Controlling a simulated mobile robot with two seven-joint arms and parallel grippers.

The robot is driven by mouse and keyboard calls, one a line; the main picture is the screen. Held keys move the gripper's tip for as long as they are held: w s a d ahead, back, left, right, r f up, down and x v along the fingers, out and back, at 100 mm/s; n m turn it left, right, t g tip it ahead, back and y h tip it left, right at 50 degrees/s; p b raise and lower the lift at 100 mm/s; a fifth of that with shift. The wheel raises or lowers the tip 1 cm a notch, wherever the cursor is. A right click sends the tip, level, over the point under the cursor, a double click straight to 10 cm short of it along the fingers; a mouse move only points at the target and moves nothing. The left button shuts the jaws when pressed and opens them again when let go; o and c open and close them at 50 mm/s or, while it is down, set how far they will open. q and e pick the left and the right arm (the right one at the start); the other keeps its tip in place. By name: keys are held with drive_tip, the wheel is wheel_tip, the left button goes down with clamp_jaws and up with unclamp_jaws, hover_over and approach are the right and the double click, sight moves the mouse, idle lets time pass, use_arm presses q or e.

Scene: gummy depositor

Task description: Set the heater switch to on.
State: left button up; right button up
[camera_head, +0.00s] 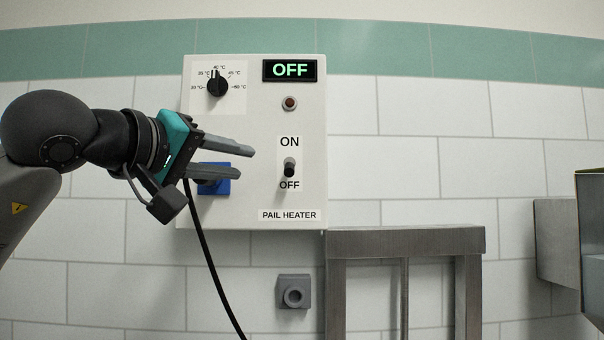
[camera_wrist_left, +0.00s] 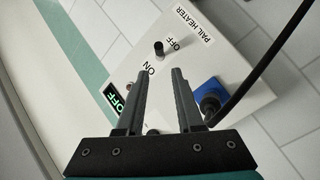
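The pail heater box (camera_head: 315,130) is a white panel on the tiled wall. Its heater switch (camera_head: 289,168) is a small dark toggle between the labels ON above and OFF below. The display (camera_head: 290,70) reads OFF. My left gripper (camera_head: 246,163) is open and empty, just left of the switch, its fingers pointing right toward it. In the left wrist view the switch (camera_wrist_left: 159,48) shows beyond the fingertips (camera_wrist_left: 165,72), between their lines and apart from them. The exact tilt of the toggle is hard to tell. My right gripper is not in view.
A dial (camera_head: 217,87) and a dark red lamp (camera_head: 289,103) are on the box. A blue connector (camera_head: 222,187) with a black cable (camera_head: 205,255) sits behind the left gripper. A grey wall holder (camera_head: 293,291) is below. A metal stand (camera_head: 405,240) is at lower right.

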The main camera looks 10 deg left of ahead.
use_arm(q)
drive_tip(key=p, duration=0.1)
approach(289, 164)
drive_tip(key=shift+f+p+x, duration=0.15)
drive_tip(key=shift+p+x, duration=0.25)
drive_tip(key=shift+x, duration=1.25)
drive_tip(key=shift+f+p+x, duration=0.15)
drive_tip(key=shift+p+x, duration=0.25)
drive_tip(key=shift+x, duration=1.3)
drive_tip(key=shift+f+p+x, duration=0.15)
drive_tip(key=shift+p+x, duration=0.25)
drive_tip(key=shift+x, duration=1.25)
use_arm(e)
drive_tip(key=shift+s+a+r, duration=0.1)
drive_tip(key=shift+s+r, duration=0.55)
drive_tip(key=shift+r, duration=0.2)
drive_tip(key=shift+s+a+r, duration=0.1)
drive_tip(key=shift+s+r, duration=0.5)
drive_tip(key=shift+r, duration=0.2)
use_arm(q)
clamp_jaws()
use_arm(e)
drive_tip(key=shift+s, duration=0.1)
